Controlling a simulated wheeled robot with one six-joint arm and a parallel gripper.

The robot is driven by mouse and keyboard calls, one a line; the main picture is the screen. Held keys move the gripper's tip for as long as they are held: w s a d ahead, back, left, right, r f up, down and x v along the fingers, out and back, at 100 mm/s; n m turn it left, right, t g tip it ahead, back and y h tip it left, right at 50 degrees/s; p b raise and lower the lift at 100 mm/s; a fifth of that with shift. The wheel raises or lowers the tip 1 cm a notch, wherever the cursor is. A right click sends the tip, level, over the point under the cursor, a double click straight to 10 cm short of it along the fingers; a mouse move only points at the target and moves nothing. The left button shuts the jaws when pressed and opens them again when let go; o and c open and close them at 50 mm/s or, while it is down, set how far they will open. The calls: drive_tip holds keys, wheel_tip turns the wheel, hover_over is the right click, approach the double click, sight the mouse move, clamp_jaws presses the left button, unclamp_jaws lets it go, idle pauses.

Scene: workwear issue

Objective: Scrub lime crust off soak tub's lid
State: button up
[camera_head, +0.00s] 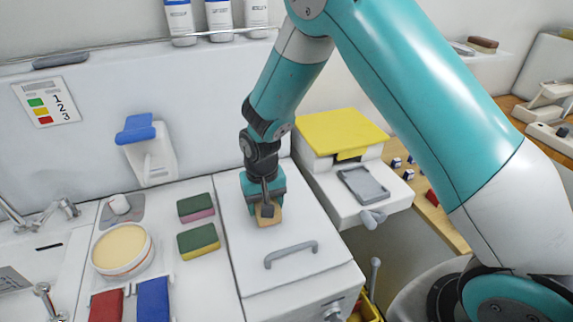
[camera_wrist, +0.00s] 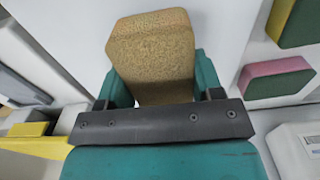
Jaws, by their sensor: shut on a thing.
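The soak tub's lid (camera_head: 255,248) is a white panel with a grey bar handle (camera_head: 291,254) near its front edge. My gripper (camera_head: 264,205) is low over the lid's middle, behind the handle. It is shut on a tan, grainy scrubbing block (camera_wrist: 152,60), which sits between the teal fingers in the wrist view. In the head view the block (camera_head: 268,220) is at the lid's surface; whether it touches cannot be told for certain. I see no clear lime crust; any under the block or gripper is hidden.
Two green-and-pink or green-and-yellow sponges (camera_head: 196,207) lie left of the lid. A round tub of cream paste (camera_head: 121,248) and red and blue cloths (camera_head: 153,299) lie further left. A yellow-topped white box (camera_head: 343,132) and a grey tray (camera_head: 362,185) stand to the right.

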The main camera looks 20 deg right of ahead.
drive_tip(key=shift+r+p, duration=1.8)
drive_tip(key=shift+r, duration=0.95)
